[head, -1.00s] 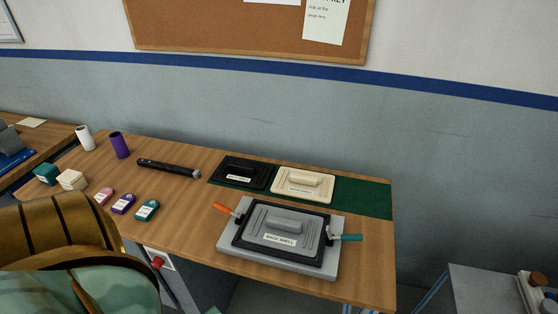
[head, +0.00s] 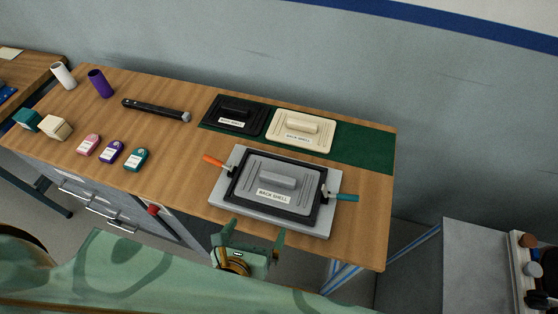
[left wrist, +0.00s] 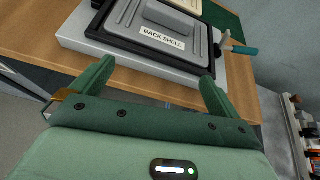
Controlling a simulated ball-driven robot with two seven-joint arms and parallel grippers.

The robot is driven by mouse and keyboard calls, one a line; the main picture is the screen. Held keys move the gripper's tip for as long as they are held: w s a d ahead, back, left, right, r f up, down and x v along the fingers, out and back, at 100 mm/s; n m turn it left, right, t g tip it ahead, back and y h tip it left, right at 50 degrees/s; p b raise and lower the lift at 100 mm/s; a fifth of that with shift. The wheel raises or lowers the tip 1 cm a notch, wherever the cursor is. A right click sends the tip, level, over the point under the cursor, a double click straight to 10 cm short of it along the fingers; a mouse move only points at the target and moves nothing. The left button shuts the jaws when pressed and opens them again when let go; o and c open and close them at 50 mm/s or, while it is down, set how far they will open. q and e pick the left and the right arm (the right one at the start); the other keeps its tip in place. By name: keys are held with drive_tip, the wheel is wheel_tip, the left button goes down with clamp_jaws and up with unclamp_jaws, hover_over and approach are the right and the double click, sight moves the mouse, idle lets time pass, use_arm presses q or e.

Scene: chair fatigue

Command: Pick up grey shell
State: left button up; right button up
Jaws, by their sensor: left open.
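The grey shell (head: 275,182), labelled "BACK SHELL", lies in a black frame on a grey fixture (head: 225,196) at the front right of the wooden table. An orange-handled clamp (head: 214,161) is at its left and a teal-handled clamp (head: 346,198) at its right. My left gripper (head: 252,236) is open and empty, just in front of the table's front edge and short of the fixture. In the left wrist view, the grey shell (left wrist: 169,22) is beyond the two spread green fingers (left wrist: 156,80). My right gripper is not in view.
A black shell (head: 236,114) and a cream shell (head: 301,131) lie on a green mat (head: 365,150) behind the fixture. A black bar-shaped tool (head: 156,110), small coloured devices (head: 111,152), blocks (head: 55,127) and two cups (head: 100,83) stand to the left. A grey side table (head: 480,265) stands at right.

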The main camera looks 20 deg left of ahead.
use_arm(q)
wheel_tip(320, 180, up, 4)
drive_tip(key=w+m+t, duration=0.1)
drive_tip(key=w+m, duration=0.1)
drive_tip(key=b, duration=0.3)
approach(277, 179)
drive_tip(key=x, duration=0.5)
drive_tip(key=shift+a+f, duration=0.1)
drive_tip(key=shift+w+f, duration=0.1)
drive_tip(key=shift+w, duration=0.15)
drive_tip(key=b+x, duration=0.4)
drive_tip(key=x, duration=0.1)
drive_tip(key=shift+w+d+f, duration=0.1)
drive_tip(key=shift+d, duration=0.1)
drive_tip(key=shift+w, duration=0.1)
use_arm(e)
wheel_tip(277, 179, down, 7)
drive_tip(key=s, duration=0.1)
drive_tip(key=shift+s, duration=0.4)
use_arm(q)
drive_tip(key=c, duration=0.8)
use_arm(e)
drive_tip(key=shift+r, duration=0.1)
